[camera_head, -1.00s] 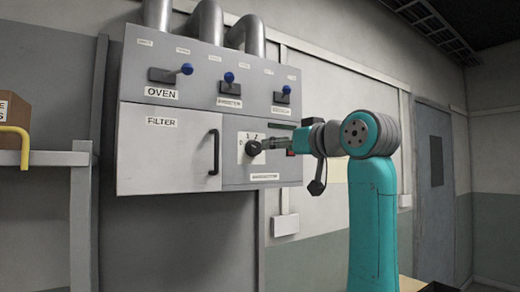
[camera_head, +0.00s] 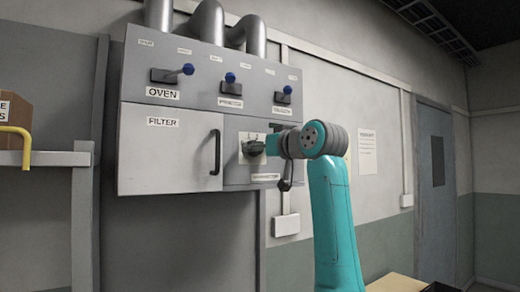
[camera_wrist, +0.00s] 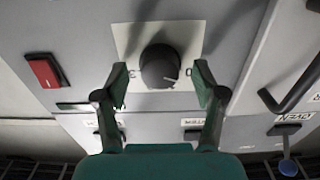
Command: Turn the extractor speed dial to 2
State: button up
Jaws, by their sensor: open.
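The extractor speed dial (camera_wrist: 160,66) is a round dark knob on a pale square plate (camera_wrist: 187,35) on the grey wall panel. A light pointer mark on the knob faces the lower right of the wrist view, near a small digit. My gripper (camera_wrist: 160,74) is open, with one finger on each side of the knob. A small gap seems to show between each fingertip and the knob. In the head view my gripper (camera_head: 264,146) is in front of the plate (camera_head: 246,157) and hides most of its numbers.
A red switch (camera_wrist: 45,71) sits left of the dial in the wrist view. The filter door (camera_head: 160,155) has a dark handle (camera_head: 215,152). Blue-knobbed levers, including the oven lever (camera_head: 188,69), stick out above. A shelf (camera_head: 60,159) stands at the left.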

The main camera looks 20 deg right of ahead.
jog(key=c, duration=1.2)
jog(key=shift+o, duration=0.2)
jog(key=shift+m, duration=0.3)
jog(key=m, duration=1.7)
